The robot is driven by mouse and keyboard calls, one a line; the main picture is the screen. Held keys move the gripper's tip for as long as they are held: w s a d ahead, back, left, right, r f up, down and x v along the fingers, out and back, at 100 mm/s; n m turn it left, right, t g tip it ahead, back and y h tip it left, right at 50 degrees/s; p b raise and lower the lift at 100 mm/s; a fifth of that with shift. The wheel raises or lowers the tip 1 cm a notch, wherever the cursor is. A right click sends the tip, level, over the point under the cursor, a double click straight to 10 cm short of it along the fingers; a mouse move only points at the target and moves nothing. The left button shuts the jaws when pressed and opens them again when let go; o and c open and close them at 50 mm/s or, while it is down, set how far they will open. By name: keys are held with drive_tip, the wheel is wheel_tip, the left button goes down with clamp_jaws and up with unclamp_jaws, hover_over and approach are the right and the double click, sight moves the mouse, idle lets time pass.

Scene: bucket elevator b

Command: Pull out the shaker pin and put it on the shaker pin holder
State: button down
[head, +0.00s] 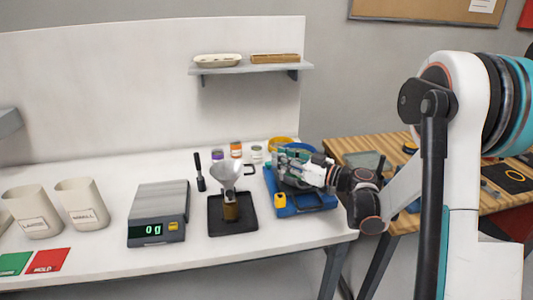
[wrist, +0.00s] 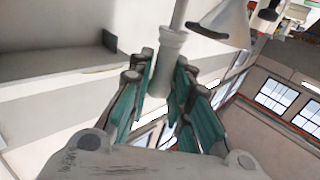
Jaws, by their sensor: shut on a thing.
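In the wrist view, my gripper (wrist: 163,75) has its teal fingers on both sides of a pale grey knob with a flange and a thin rod, which looks like the shaker pin (wrist: 171,42). It is shut on this knob. In the head view, my gripper (head: 284,162) is over the blue machine (head: 302,203) at the bench's right end and hides part of it. The pin is too small to tell there. I cannot tell whether its rod is still in the machine, and I cannot pick out the pin holder.
A funnel (head: 228,172) stands over a jar on a black tray (head: 234,225), left of the machine. A scale (head: 158,209) reading 0 g and two pale cups are further left. Small jars (head: 236,149) stand behind. A wooden table (head: 370,147) is at right.

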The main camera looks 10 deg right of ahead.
sight(283, 173)
drive_tip(key=shift+w+a, duration=0.2)
drive_tip(key=shift+s+d+r, duration=0.1)
drive_tip(key=shift+s+d, duration=0.05)
drive_tip(key=shift+b, duration=0.3)
drive_tip(key=shift+f+b, duration=2.35)
drive_tip(key=shift+f, duration=0.6)
drive_tip(key=shift+f+b, duration=2.3)
drive_tip(key=shift+b, duration=0.15)
drive_tip(key=c, duration=1.4)
unclamp_jaws()
